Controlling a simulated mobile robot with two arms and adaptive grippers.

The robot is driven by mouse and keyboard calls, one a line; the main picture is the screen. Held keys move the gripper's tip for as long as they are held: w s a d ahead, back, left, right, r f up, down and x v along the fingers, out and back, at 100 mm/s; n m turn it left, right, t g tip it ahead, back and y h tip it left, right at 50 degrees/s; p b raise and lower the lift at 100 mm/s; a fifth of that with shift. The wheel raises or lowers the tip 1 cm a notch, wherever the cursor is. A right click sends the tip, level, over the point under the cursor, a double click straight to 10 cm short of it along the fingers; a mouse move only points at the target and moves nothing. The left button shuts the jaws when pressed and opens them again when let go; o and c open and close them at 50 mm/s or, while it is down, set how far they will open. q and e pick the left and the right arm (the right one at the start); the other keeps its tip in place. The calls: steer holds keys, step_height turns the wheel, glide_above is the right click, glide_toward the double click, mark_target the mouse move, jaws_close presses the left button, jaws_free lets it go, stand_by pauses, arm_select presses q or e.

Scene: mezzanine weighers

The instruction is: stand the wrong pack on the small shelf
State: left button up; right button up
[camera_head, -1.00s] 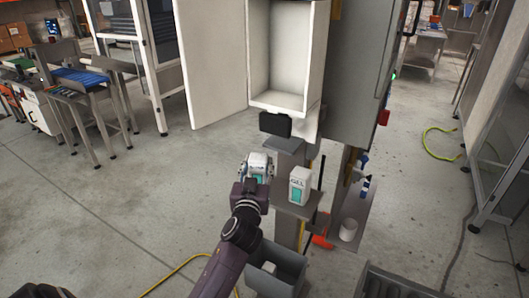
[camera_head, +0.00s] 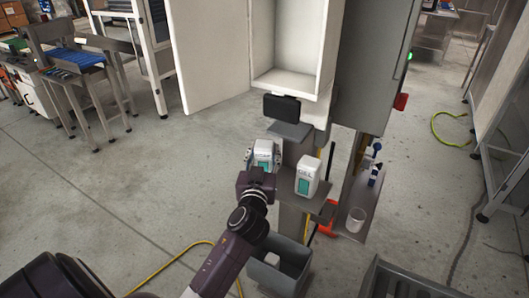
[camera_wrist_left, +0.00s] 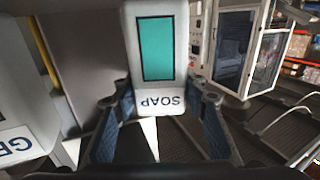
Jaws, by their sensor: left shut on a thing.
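My left gripper (camera_head: 263,160) is shut on a white pack with a teal panel, the SOAP pack (camera_head: 264,148), and holds it upright. The left wrist view shows this SOAP pack (camera_wrist_left: 158,50) between the two fingers, its lettering upside down in that picture. A similar white pack marked GEL (camera_head: 307,173) stands on a small grey shelf (camera_head: 320,211) on the post, just right of the held pack and apart from it. Part of the GEL pack (camera_wrist_left: 22,125) shows at the left of the wrist view. My right gripper is not in view.
A grey bin (camera_head: 254,268) with a pale item inside stands below the shelf. A side tray (camera_head: 350,232) holds a white cup (camera_head: 356,219) and blue-white items. A black device (camera_head: 281,107) and an open white cabinet (camera_head: 290,80) are above. Open floor lies to the left.

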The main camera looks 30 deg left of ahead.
arm_select(q)
steer(key=shift+s+d, duration=0.1)
steer(key=shift+d, duration=0.05)
steer(key=o, duration=1)
steer(key=shift+f, duration=0.1)
steer(key=o, duration=0.4)
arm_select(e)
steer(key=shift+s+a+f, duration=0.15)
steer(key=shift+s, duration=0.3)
